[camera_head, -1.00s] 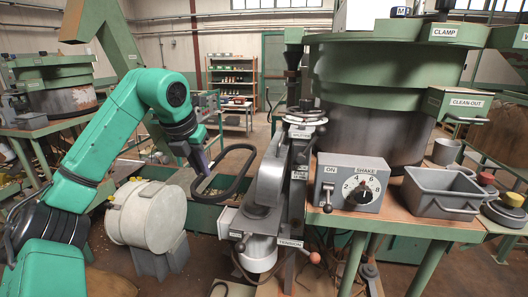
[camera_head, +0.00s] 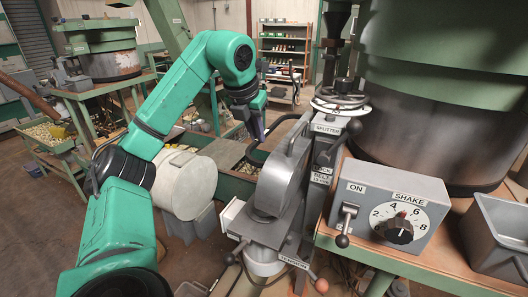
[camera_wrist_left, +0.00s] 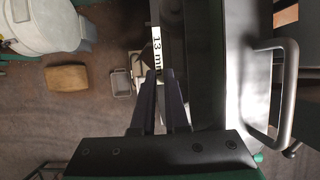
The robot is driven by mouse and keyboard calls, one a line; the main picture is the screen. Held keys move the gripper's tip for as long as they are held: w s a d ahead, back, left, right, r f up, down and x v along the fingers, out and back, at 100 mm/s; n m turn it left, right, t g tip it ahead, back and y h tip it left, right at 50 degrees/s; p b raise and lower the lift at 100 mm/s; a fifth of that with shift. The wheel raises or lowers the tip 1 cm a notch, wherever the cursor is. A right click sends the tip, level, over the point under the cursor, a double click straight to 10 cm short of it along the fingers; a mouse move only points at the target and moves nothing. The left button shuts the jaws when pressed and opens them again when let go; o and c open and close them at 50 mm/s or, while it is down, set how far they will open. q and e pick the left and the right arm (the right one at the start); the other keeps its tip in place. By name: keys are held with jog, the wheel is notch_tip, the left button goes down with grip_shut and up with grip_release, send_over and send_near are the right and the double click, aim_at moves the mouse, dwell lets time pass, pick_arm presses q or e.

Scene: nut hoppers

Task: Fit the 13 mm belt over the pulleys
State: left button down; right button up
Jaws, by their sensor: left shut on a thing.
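My left gripper (camera_head: 254,124) is shut on the black belt (camera_head: 283,119), beside and beyond the grey guard (camera_head: 275,183). Part of the belt loop shows above the guard's left edge; the rest is hidden behind the guard. In the left wrist view, the fingers (camera_wrist_left: 160,88) point up the picture, and a white "13 mm" label (camera_wrist_left: 157,48) shows just past their tips. The guard's handle (camera_wrist_left: 286,92) is at the right there. I cannot make out the pulleys. My right gripper is not in view.
A splitter post with a handwheel (camera_head: 340,104) stands right of the guard. The tension lever's red knob (camera_head: 322,285) is below. The shake control box (camera_head: 384,211) is at the right. A pale drum (camera_head: 184,184) stands left of the guard, under my left arm.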

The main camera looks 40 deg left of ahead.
pick_arm(q)
jog(key=f+b, duration=0.6)
jog(key=f, duration=0.1)
jog(key=f+b, duration=0.4)
jog(key=shift+s+f, duration=0.25)
jog(key=shift+s, duration=0.05)
jog(key=shift+f+b, duration=0.5)
jog(key=shift+f, duration=0.3)
jog(key=c, duration=0.8)
grip_release()
jog(key=shift+s, duration=0.1)
jog(key=shift+c, duration=0.2)
